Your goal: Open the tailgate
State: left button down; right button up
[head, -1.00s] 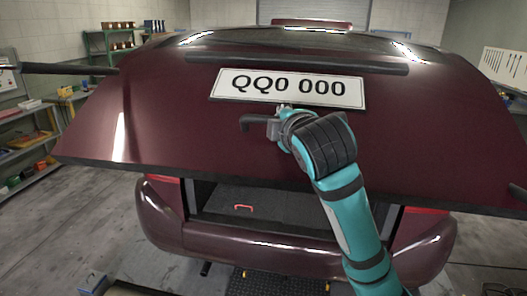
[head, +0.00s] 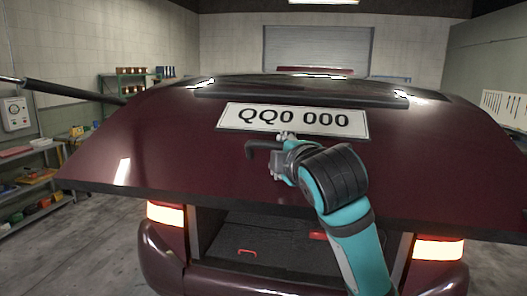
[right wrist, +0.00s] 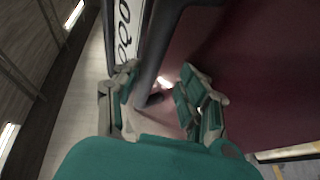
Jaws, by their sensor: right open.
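The dark red tailgate (head: 150,150) is swung up, its lower edge well above the bumper, with the boot open beneath. It carries a white plate (head: 295,119) reading QQ0 000. A dark bar-like handle (head: 262,146) sticks out just below the plate. My right gripper (head: 283,150) is at the handle. In the right wrist view its teal and grey fingers (right wrist: 158,98) are apart, with the dark handle (right wrist: 155,45) passing between them. I cannot tell whether they touch it. My left gripper is not in view.
The boot (head: 270,240) holds a small red handle-like item (head: 247,252). A dark rod (head: 75,92) reaches in from the left to the tailgate. Shelves with coloured items (head: 35,180) stand at the left wall. Bare floor (head: 100,240) lies left of the car.

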jog(key=shift+w+d+f, duration=0.1)
jog(key=shift+f, duration=0.05)
jog(key=a+v, duration=0.1)
jog(key=v, duration=0.7)
jog(key=shift+d, duration=0.3)
